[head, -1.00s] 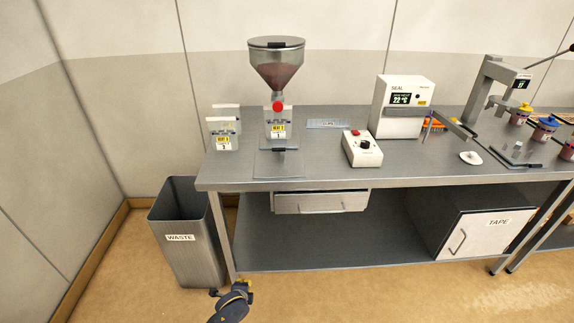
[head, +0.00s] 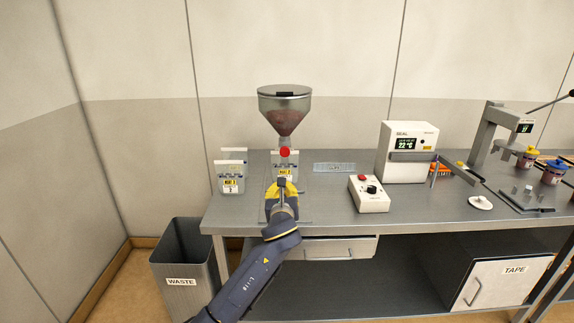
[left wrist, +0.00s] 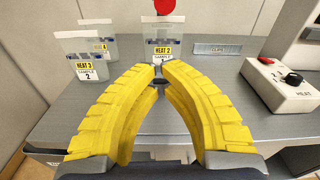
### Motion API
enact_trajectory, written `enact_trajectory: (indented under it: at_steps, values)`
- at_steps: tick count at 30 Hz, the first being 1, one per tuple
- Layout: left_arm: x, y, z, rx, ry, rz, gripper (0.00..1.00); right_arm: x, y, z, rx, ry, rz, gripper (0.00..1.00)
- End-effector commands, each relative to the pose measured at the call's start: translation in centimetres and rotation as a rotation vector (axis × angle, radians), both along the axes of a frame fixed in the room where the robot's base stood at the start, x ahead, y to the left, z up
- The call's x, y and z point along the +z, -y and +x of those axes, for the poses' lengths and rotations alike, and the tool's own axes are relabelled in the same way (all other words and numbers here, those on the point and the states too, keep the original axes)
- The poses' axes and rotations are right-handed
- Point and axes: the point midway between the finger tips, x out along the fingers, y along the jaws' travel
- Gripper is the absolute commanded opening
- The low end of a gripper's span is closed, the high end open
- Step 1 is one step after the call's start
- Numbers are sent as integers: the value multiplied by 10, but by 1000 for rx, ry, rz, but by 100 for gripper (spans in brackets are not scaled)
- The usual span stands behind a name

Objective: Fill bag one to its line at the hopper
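The hopper (head: 285,115) is a clear cone with a dark lid and reddish-brown material inside. Its red knob (head: 285,152) sits at the outlet and also shows in the left wrist view (left wrist: 164,6). A clear bag with a yellow label (head: 284,171) is upright directly below the outlet; in the left wrist view its label (left wrist: 162,51) reads HEAT 2. Its fill level is hidden. A small dark bar (left wrist: 160,82) shows between the fingertips; contact cannot be told. My right gripper is out of view.
Two other bags (head: 231,176) stand left of the hopper. A control box (head: 369,194) with a red button and black knob, a clips strip (head: 334,167) and the sealer (head: 407,150) are to the right. The waste bin (head: 183,256) is below left.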

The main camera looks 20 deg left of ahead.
Motion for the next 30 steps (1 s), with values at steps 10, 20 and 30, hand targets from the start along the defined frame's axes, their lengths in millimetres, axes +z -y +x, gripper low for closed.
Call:
enact_trajectory:
  at_steps: [10,20,30]
  values:
    - [25,9,4,2,17,120,0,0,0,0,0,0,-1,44]
    - [25,8,6,2,16,118,0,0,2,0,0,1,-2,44]
    - [25,-5,49,4,15,119,0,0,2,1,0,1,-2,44]
